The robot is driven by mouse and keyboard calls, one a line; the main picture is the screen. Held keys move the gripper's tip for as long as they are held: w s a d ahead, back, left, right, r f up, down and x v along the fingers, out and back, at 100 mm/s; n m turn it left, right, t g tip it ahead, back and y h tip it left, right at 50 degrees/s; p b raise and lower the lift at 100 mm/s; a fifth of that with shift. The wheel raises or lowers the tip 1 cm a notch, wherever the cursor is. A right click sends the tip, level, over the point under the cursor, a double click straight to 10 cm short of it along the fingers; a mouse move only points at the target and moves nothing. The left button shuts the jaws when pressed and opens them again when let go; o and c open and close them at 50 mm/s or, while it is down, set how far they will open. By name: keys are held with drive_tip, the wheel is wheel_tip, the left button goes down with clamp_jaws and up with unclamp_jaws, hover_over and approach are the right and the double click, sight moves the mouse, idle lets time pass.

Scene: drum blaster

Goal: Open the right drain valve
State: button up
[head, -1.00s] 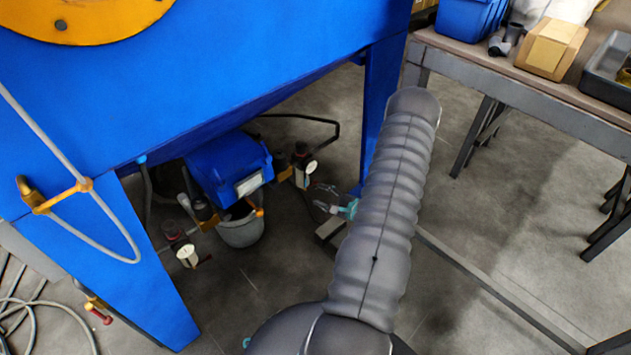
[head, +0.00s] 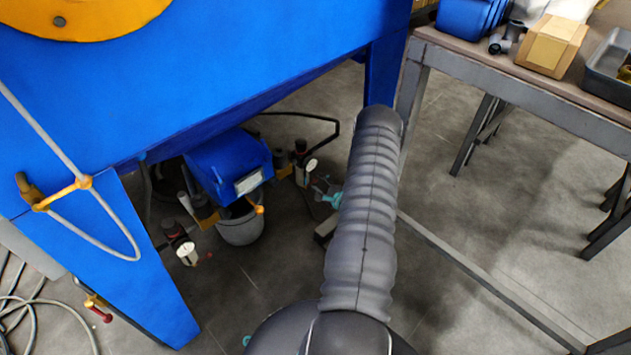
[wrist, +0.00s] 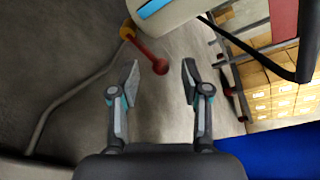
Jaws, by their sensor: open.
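A red lever with a round knob (wrist: 160,66) hangs from a brass-yellow fitting under a pale body in the wrist view; it looks like the right drain valve's handle. My gripper (wrist: 160,76) is open, and the knob shows between its two fingertips, apart from both. How far ahead the knob lies I cannot tell. In the head view my gripper (head: 318,191) is partly hidden behind my arm, just right of and below the right unit with a white gauge (head: 311,166). The handle itself is too small to make out there.
The blue machine's right leg (head: 384,75) stands beside my arm. A blue box (head: 228,160) and a grey bucket (head: 240,228) are left of my gripper. A bent dark pipe (head: 335,128) runs behind.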

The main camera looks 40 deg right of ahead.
drive_tip(key=shift+x, duration=1.4)
clamp_jaws()
drive_tip(key=shift+f+b, duration=0.1)
drive_tip(key=shift+b, duration=0.2)
drive_tip(key=shift+f+m+y+b, duration=0.4)
drive_tip(key=shift+f+m+b, duration=0.25)
drive_tip(key=shift+m+b, duration=0.55)
drive_tip(key=shift+s+a+f+m+y+b, duration=0.1)
drive_tip(key=shift+a+f+m+y+b, duration=0.55)
drive_tip(key=shift+m, duration=1.2)
drive_tip(key=shift+a+f+m+y+b, duration=0.3)
drive_tip(key=shift+a+m+y, duration=0.55)
drive_tip(key=shift+m, duration=0.95)
drive_tip(key=shift+a+f+m+y+b, duration=0.4)
drive_tip(key=shift+a+f+m+y, duration=0.3)
drive_tip(key=shift+m, duration=1.15)
drive_tip(key=shift+r, duration=0.1)
